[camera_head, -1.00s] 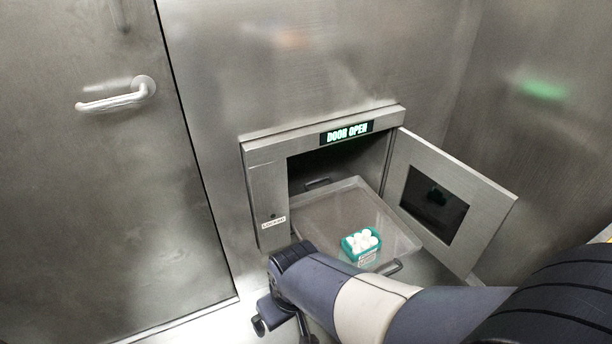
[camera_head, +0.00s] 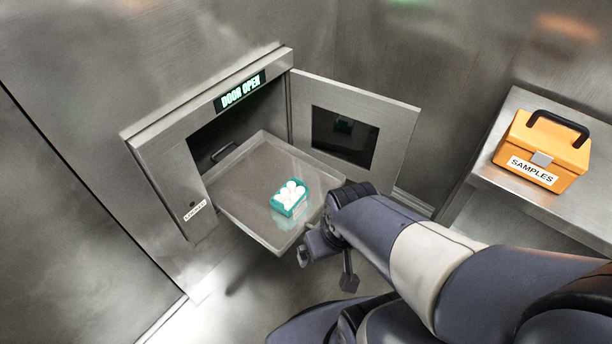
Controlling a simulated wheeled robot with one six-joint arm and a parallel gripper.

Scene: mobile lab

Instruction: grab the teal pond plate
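The teal plate (camera_head: 290,198) is a small teal dish holding several white round pieces. My gripper (camera_head: 325,268) is at the tray's front right, apart from the plate and nearer to me. Its two fingers are spread apart with nothing visible between them. My wrist hides part of the tray's right corner.
The hatch door (camera_head: 398,118) stands open to the right of the tray. An orange case (camera_head: 545,146) marked "SAMPLES" stands on a metal shelf (camera_head: 514,103) at the right. Metal walls enclose the space. Clear floor shows below the tray.

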